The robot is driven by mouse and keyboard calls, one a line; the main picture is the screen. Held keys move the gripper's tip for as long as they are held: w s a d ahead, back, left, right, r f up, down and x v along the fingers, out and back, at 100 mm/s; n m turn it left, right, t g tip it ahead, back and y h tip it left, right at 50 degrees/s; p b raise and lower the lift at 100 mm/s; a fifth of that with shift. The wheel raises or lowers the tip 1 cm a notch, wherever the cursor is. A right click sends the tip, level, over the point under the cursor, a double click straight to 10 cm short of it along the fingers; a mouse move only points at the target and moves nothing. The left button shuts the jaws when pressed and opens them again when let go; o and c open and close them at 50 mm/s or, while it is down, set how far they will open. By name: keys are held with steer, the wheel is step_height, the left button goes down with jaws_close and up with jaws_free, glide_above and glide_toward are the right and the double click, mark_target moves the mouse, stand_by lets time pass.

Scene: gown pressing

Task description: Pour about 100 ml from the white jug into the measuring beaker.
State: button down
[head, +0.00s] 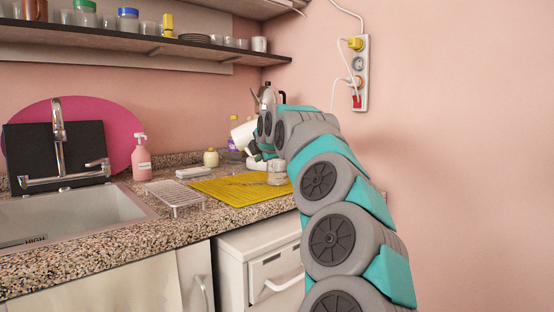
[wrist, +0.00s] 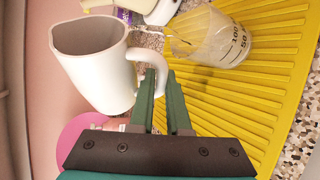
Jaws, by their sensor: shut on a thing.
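The white jug (head: 243,134) is held above the counter and looks tilted in the head view. In the wrist view the jug (wrist: 92,68) fills the upper left, its open mouth in sight but its contents not. My gripper (wrist: 160,82) is shut on the jug's handle. The clear measuring beaker (wrist: 222,42) stands on the yellow mat, with 100 and 50 marks facing the wrist camera. It also shows in the head view (head: 277,173), below and right of the jug, partly behind my arm. I cannot tell its liquid level. No stream is visible.
The yellow ribbed mat (head: 235,190) lies on the speckled counter. A metal kettle (head: 268,96) shows behind the jug.

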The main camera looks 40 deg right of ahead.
steer(key=shift+w+a+r+m+t+b, duration=0.2)
steer(key=shift+a+m+t+b, duration=0.15)
steer(key=shift+b, duration=0.25)
stand_by(0.6)
steer(key=shift+f+m+y, duration=0.2)
steer(key=shift+m+y, duration=0.05)
steer(key=shift+y, duration=0.15)
stand_by(0.3)
steer(key=shift+w+a+f+m+t, duration=0.2)
steer(key=shift+m+t, duration=0.1)
steer(key=shift+t, duration=0.05)
steer(key=shift+a+r, duration=0.1)
stand_by(0.4)
